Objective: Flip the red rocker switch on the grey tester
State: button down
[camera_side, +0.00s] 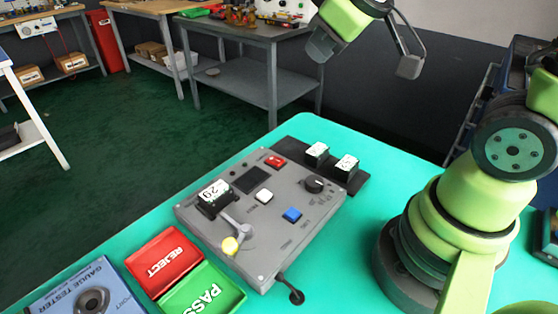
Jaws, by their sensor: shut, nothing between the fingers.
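The grey tester (262,238) lies on the teal tabletop in the middle of the side view. The red rocker switch (275,161) sits near the tester's far edge, right of a dark display. Which way the rocker is tipped is too small to tell. My gripper (408,67) is at the top of the view, well above and to the right of the tester. It is shut and empty, apart from the switch and touching nothing.
Red REJECT (165,262) and green PASS (202,292) trays lie in front. Two small blocks stand on a dark strip (297,148) behind.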

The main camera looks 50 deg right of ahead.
jog(key=w+f+n, duration=0.5)
jog(key=w+f, duration=0.1)
jog(key=n+y, duration=0.3)
jog(key=n, duration=0.1)
send_over(268, 161)
notch_tip(268, 161, down, 6)
jog(key=shift+s+d, duration=0.3)
jog(key=shift+s, duration=0.05)
jog(key=shift+f, duration=0.15)
jog(key=shift+s+f, duration=0.2)
jog(key=shift+f, duration=1.2)
jog(key=shift+s+f, duration=0.25)
jog(key=shift+f, duration=1.2)
jog(key=shift+s+f, duration=0.2)
jog(key=shift+f, duration=1.2)
jog(key=shift+f, duration=0.4)
jog(key=shift+s+f, duration=0.1)
jog(key=shift+f, duration=0.25)
jog(key=shift+r, duration=0.1)
